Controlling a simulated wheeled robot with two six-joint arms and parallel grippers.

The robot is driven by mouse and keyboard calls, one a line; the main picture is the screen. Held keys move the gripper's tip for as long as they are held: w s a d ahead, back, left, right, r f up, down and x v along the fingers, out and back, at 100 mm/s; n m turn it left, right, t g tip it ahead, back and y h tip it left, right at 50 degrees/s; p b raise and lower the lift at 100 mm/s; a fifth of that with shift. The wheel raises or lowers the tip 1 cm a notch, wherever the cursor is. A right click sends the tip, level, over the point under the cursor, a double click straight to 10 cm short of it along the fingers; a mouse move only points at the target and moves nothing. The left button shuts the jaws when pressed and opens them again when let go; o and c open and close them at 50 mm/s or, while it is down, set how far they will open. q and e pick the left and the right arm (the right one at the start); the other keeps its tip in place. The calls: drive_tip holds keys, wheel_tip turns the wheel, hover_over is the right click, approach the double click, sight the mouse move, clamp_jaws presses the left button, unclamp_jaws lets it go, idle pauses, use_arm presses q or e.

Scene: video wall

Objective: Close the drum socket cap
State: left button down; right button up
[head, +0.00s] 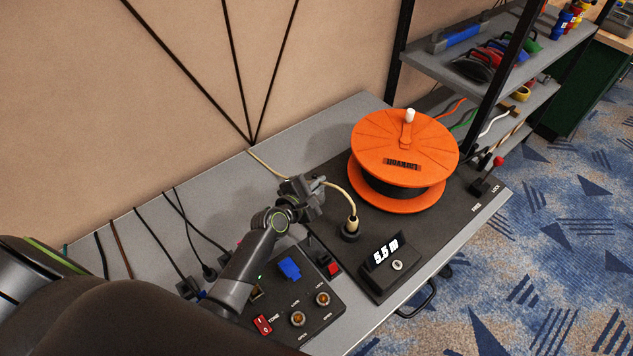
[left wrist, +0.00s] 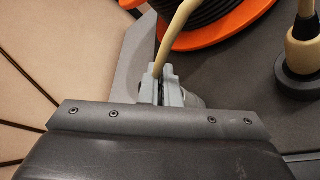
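My left gripper (head: 312,190) is above the grey bench, left of the orange drum (head: 404,150). Its fingers (left wrist: 168,85) are closed around a cream cable (left wrist: 176,35). The cable (head: 345,191) runs on to a plug (head: 353,220) that stands upright in a round black socket (head: 349,234). In the left wrist view the plug (left wrist: 302,50) and socket base (left wrist: 298,82) are at the right, apart from my fingers. I cannot make out a drum socket cap for certain. My right gripper is not in view.
A control box (head: 290,318) with a red switch (head: 263,325) and a blue piece (head: 289,268) sits front left. A display reading 5.5 m (head: 387,262) stands right of it. A lever with a red knob (head: 498,161) is at the right. Tool shelves (head: 480,90) stand behind.

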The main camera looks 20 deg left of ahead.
use_arm(q)
drive_tip(key=shift+s+d+f+m, duration=0.1)
drive_tip(key=shift+f+m, duration=0.1)
drive_tip(key=shift+m, duration=0.1)
drive_tip(key=c, duration=2.1)
unclamp_jaws()
drive_tip(key=o, duration=0.5)
drive_tip(key=shift+c, duration=0.2)
drive_tip(key=shift+s, duration=0.1)
drive_tip(key=b+v, duration=0.1)
drive_tip(key=v, duration=1.6)
drive_tip(key=shift+s, duration=0.15)
drive_tip(key=shift+d+f, duration=0.1)
